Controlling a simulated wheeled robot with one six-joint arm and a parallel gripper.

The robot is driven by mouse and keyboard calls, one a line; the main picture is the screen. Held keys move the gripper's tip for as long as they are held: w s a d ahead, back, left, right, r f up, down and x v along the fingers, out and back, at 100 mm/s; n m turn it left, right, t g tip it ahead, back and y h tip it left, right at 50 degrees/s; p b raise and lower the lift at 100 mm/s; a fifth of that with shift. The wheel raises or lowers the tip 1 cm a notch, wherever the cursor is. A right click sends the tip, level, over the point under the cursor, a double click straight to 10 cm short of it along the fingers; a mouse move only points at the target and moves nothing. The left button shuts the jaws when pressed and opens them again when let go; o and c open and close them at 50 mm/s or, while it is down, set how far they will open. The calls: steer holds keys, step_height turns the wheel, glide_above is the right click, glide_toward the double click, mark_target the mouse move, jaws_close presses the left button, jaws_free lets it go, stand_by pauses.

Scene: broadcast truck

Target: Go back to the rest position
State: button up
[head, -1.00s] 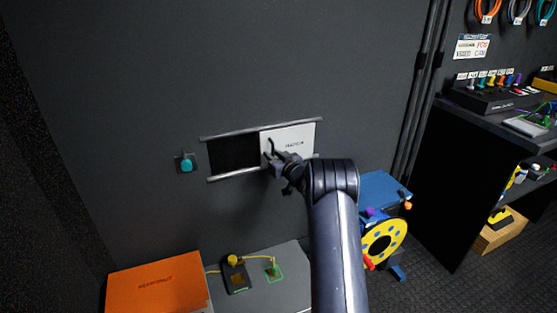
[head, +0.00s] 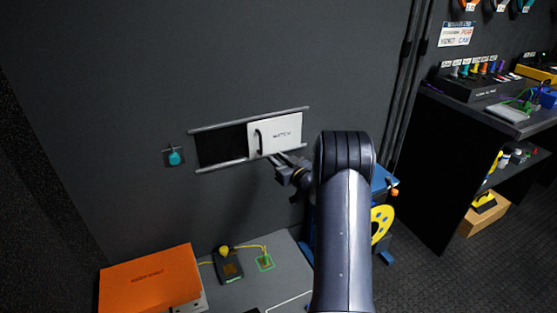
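My gripper (head: 280,164) is in front of the wall, just below and in front of the lower edge of a white sliding hatch (head: 284,131). The hatch has a dark vertical handle (head: 258,142) at its left side, and the gripper is apart from that handle. The fingers are small and partly overlapped by the wrist, so whether they are open or shut is unclear. Nothing is visibly held. My arm reaches up from the bottom of the head view and hides part of what is behind it.
The hatch sits between two rails (head: 250,120), with a dark opening (head: 221,146) on its left. A teal knob (head: 174,157) is on the wall. Below are an orange case (head: 150,284) and a black device (head: 229,265). A yellow reel (head: 381,225) and black desk (head: 440,165) stand right.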

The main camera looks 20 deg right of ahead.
mark_target(261, 146)
steer(key=shift+w, duration=0.1)
stand_by(0.3)
steer(key=w, duration=0.3)
steer(key=w+a+b, duration=0.1)
steer(key=w, duration=0.2)
steer(key=w+a, duration=0.1)
steer(key=w, duration=0.3)
steer(key=shift+w+a, duration=0.1)
steer(key=shift+w, duration=0.15)
steer(key=shift+a, duration=0.15)
